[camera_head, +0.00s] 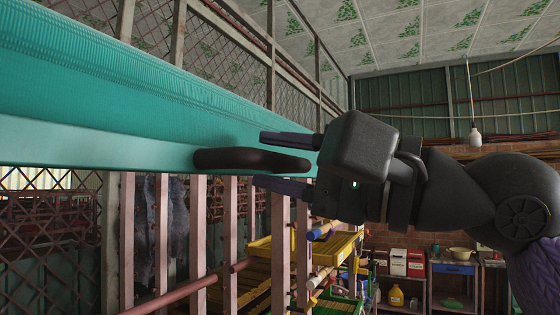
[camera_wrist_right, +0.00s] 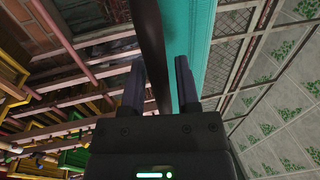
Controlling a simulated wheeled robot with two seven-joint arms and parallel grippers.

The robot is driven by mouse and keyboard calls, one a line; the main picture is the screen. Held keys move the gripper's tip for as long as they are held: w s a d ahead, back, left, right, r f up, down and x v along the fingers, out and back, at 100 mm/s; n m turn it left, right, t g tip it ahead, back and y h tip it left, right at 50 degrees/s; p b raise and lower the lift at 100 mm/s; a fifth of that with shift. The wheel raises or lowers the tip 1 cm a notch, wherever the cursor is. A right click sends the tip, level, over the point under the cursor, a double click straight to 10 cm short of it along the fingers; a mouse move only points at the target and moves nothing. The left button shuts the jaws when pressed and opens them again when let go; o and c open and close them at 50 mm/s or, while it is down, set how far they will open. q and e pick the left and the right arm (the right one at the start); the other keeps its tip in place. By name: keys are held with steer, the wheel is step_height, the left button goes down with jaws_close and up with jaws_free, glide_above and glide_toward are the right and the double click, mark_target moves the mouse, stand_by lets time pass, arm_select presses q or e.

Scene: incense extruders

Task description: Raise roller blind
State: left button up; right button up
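The roller blind (camera_head: 90,95) is a ribbed teal sheet with a plain lower band, crossing the upper left of the head view. A dark rounded handle (camera_head: 225,160) sticks out at its lower edge. My right gripper (camera_head: 262,160) comes in from the right, one finger above the handle and one below. In the right wrist view the handle (camera_wrist_right: 151,40) runs as a dark bar between the spread fingers (camera_wrist_right: 160,64), nearer the left finger. A gap shows on the right finger's side. The blind (camera_wrist_right: 198,40) is also there. My left gripper is not in view.
Pinkish vertical bars (camera_head: 198,240) and lattice panels stand behind and below the blind. Yellow shelving (camera_head: 285,247) stands lower in the middle. A lamp (camera_head: 475,137) hangs at the right. A workbench (camera_head: 455,268) with boxes stands at the back.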

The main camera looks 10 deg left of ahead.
steer(key=shift+o, duration=0.7)
steer(key=shift+f, duration=0.1)
steer(key=b+v, duration=0.4)
steer(key=v, duration=0.6)
steer(key=shift+b, duration=0.35)
